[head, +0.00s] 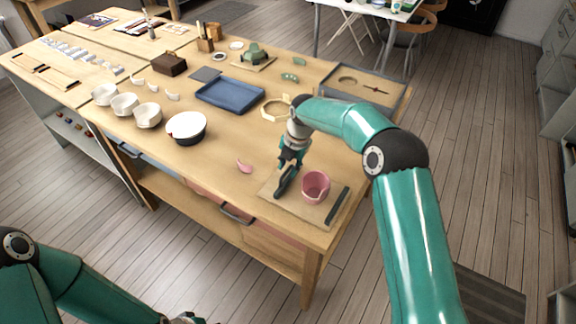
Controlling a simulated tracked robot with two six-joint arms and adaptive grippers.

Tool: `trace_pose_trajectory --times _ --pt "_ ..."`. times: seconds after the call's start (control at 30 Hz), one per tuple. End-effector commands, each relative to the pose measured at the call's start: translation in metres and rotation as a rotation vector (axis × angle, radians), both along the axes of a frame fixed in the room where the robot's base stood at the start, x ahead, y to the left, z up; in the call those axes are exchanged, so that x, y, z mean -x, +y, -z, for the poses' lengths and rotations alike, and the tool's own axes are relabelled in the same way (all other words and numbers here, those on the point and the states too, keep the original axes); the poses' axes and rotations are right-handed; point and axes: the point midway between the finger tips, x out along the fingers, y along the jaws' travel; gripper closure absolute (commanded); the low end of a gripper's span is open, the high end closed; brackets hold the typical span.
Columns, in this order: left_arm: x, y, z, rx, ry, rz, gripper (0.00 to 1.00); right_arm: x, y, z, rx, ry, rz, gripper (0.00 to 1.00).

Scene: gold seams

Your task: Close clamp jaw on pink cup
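A pink cup (315,187) stands on a thin wooden board (296,208) at the near right corner of the workbench. A dark bar (337,205), perhaps a clamp jaw, lies along the board's right side, a little apart from the cup. My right gripper (284,184) points down just left of the cup, over the board's left part; whether it touches anything there cannot be seen. Its fingers are dark and small, so their opening is unclear. A pink shard (244,166) lies on the bench left of my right gripper. My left gripper (184,319) is barely visible at the bottom edge.
A white bowl with a dark side (187,127), several white cups (147,115), a blue tray (230,95) and a ring-shaped wooden piece (275,110) stand on the bench. A grey-edged tray (363,88) is at the far right. Bare wood lies around the pink shard.

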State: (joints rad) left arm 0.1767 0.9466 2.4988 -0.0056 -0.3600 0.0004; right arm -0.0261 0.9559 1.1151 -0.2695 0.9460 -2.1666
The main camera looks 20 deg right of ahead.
Motion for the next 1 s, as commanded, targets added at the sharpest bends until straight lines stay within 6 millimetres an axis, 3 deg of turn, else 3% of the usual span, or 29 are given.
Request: trace_pose_trajectory --times 0.43,1.0 --pt "0.000 0.000 -0.001 0.000 0.000 0.000 0.60 0.001 0.000 -0.010 0.000 -0.002 -0.002 0.65" --pt "0.000 0.000 0.000 0.000 0.000 0.000 0.60 0.014 -0.013 -0.106 0.000 -0.003 -0.003 0.65"
